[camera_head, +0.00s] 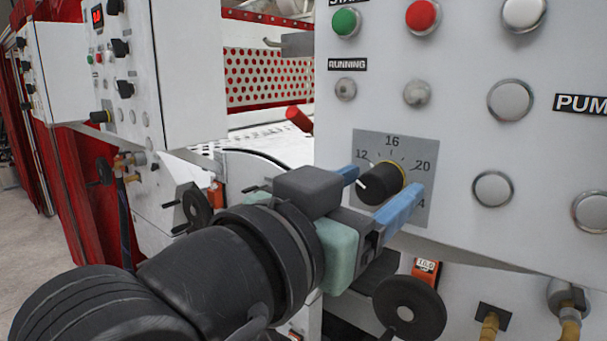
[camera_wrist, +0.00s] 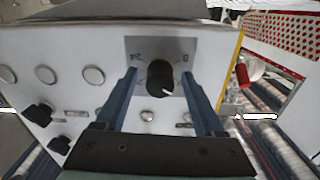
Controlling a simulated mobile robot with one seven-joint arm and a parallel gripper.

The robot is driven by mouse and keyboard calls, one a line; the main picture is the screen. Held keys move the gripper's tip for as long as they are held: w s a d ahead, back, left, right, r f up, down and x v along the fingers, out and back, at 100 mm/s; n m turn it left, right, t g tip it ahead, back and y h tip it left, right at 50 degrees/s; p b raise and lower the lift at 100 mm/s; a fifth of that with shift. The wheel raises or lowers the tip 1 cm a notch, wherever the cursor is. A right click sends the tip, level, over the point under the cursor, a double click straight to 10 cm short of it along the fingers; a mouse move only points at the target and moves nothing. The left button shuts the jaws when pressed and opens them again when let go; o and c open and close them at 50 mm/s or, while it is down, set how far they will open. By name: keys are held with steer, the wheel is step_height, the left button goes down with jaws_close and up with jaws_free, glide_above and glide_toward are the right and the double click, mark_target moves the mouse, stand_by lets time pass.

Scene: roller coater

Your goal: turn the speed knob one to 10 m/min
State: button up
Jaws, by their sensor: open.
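The speed knob (camera_head: 382,183) is black with a white pointer mark, on a grey dial plate (camera_head: 366,143) with 12, 16 and 20 readable in the head view. Its pointer faces left, on the low-number side; the exact value cannot be read. My gripper (camera_head: 388,178) is open, with its two blue fingers on either side of the knob. In the wrist view the knob (camera_wrist: 159,78) stands between the fingertips (camera_wrist: 159,72), with a visible gap on each side. The lower left of the dial is hidden by my gripper in the head view.
Green (camera_head: 345,22) and red (camera_head: 422,15) buttons sit above the dial on the white panel (camera_head: 460,130). Round buttons (camera_head: 492,189) lie to the right. A black handwheel (camera_head: 409,307) is below. A red-tipped lever (camera_head: 299,119) sticks out left of the panel.

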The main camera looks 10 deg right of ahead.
jaws_close()
stand_by(0.3)
steer(key=n+p, duration=0.1)
steer(key=n, duration=0.2)
steer(key=shift+r+p, duration=0.1)
steer(key=shift+p, duration=0.2)
steer(key=shift+n+p, duration=0.6)
steer(key=shift+n, duration=0.7)
jaws_free()
